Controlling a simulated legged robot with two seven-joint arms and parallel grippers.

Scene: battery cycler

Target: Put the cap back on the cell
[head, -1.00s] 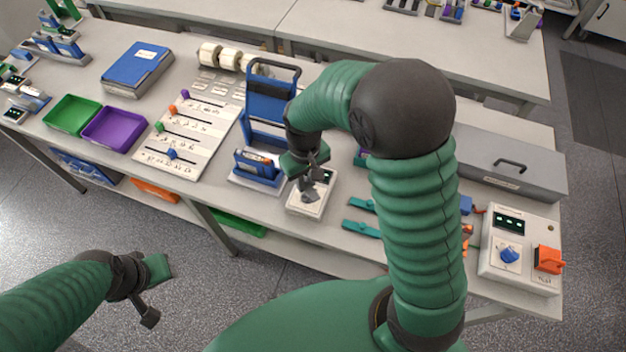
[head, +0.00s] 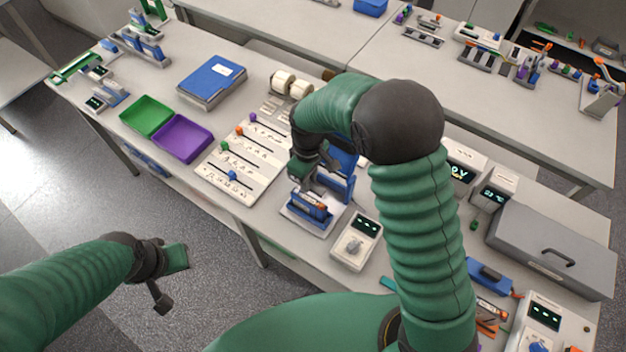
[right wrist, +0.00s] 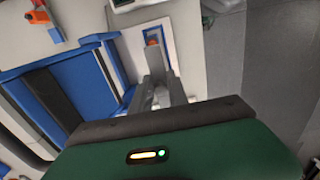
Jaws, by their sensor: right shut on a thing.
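My right gripper (head: 305,180) is over the blue cell holder (head: 312,215) on its pale base, at mid-table. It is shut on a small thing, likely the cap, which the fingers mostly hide. The right wrist view shows the fingers (right wrist: 160,88) close together, pointing at a blue-edged frame with an orange piece (right wrist: 152,42) in it. I cannot tell whether the held thing touches the cell, which I cannot make out clearly. My left gripper (head: 168,280) is open and empty, over the floor in front of the table.
A white meter box (head: 356,243) with a knob stands just right of the holder. A slider board (head: 240,185) and a purple tray (head: 182,138) lie to the left. A blue upright stand (head: 343,160) is behind the gripper. A grey case (head: 545,245) is at right.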

